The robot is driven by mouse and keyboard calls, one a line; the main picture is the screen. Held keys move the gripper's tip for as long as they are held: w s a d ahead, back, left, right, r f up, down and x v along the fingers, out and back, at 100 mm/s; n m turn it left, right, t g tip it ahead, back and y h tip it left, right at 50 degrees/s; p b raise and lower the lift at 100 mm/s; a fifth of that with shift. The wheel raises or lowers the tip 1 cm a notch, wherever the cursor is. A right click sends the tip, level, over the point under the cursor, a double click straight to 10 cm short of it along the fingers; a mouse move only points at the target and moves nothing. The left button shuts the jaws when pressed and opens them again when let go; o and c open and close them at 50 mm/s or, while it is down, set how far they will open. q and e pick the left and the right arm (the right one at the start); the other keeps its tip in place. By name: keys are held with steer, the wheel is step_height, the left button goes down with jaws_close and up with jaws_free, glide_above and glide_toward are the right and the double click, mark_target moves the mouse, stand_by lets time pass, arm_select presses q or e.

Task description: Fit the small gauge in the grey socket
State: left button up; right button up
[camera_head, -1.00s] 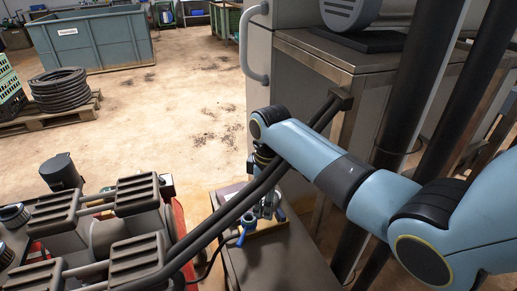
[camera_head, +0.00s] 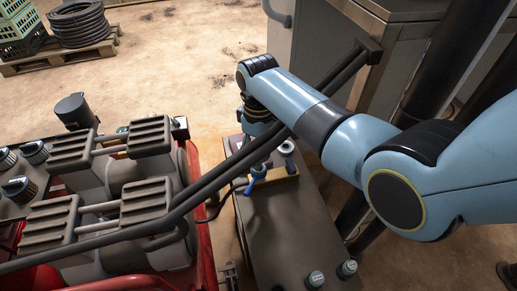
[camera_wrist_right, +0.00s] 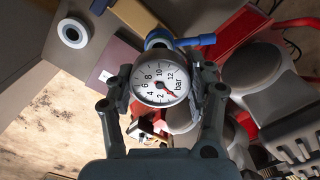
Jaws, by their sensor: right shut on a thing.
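The small gauge (camera_wrist_right: 160,84) has a round white dial marked in bar and a red needle. My right gripper (camera_wrist_right: 164,98) is shut on it, one finger on each side, with the dial facing the wrist camera. A blue fitting (camera_wrist_right: 158,40) with a blue lever shows just beyond the gauge; I cannot tell if they touch. In the head view, my right gripper and the gauge are mostly hidden below the wrist and behind dark bars.
A dark bench (camera_head: 290,235) carries blue-handled fittings (camera_head: 258,171) on a wooden block and small capped parts (camera_head: 316,279) at its near end. Long dark bars (camera_head: 215,185) cross in front. A red-framed machine (camera_head: 207,250) stands left. Open floor (camera_head: 180,75) lies beyond.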

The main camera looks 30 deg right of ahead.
steer(key=shift+f, duration=0.1)
stand_by(0.5)
steer(key=shift+f+p, duration=0.35)
steer(key=shift+f, duration=0.2)
stand_by(0.9)
steer(key=shift+f, duration=0.65)
stand_by(0.7)
steer(key=shift+f+b, duration=0.4)
steer(key=shift+b, duration=0.05)
steer(key=shift+f+b, duration=0.5)
steer(key=shift+f, duration=0.25)
stand_by(0.8)
